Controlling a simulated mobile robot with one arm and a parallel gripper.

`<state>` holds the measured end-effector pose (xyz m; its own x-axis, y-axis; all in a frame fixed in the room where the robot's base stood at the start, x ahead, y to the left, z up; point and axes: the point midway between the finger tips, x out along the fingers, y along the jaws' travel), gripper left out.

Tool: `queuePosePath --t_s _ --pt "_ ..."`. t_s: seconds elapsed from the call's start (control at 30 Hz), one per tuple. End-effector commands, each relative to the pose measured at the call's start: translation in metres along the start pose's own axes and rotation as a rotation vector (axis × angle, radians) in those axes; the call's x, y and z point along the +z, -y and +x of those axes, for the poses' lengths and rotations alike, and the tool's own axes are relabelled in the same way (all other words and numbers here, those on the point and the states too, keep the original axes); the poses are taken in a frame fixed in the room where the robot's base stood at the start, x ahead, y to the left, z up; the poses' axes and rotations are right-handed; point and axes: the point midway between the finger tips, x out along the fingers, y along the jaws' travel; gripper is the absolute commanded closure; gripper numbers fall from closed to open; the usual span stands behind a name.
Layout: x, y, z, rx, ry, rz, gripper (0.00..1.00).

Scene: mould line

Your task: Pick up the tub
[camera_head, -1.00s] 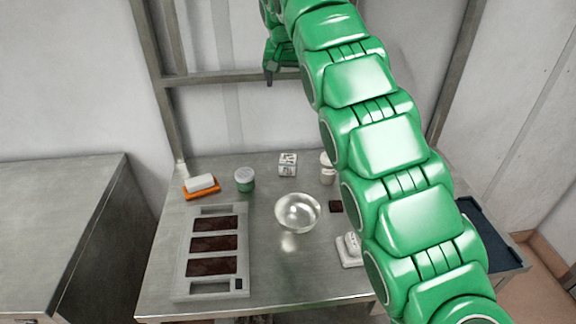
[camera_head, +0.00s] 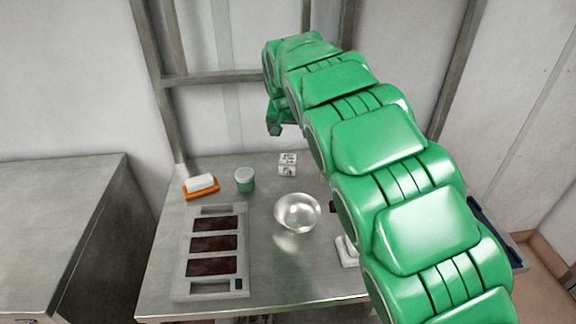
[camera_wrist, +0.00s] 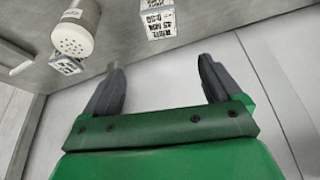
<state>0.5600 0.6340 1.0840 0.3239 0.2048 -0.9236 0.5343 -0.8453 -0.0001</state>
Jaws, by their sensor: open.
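The tub is probably the small round one with a white lid and green body (camera_head: 244,180), standing upright on the steel table in the head view. My gripper (camera_head: 275,129) is above the back of the table, higher than the tub and to its right in the picture, touching nothing there. In the wrist view my gripper (camera_wrist: 158,82) has its two dark fingers wide apart with nothing between them. I cannot make out the tub in the wrist view.
A glass bowl (camera_head: 297,212), a grey mould tray (camera_head: 182,280), a white block on an orange base (camera_head: 201,190) and a printed box (camera_head: 287,164) share the table (camera_head: 160,290). A white shaker (camera_wrist: 76,32) shows in the wrist view. A rail runs behind.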

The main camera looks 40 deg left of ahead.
Motion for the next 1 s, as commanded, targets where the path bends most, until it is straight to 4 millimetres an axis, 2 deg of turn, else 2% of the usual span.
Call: queuePosePath --t_s 0.03,0.1,0.23,0.6,0.83,1.0 --pt "0.009 0.0 0.015 0.003 0.008 -0.001 0.08" --pt "0.016 0.0 0.033 0.002 0.006 -0.001 0.08" --pt "0.024 0.0 0.056 0.0 0.003 0.0 0.08" --pt "0.027 0.0 0.086 0.001 0.003 -0.001 0.08" --pt "0.025 0.002 0.094 -0.001 0.001 -0.001 0.08" --pt "0.025 0.004 0.109 -0.002 0.0 0.0 0.08"
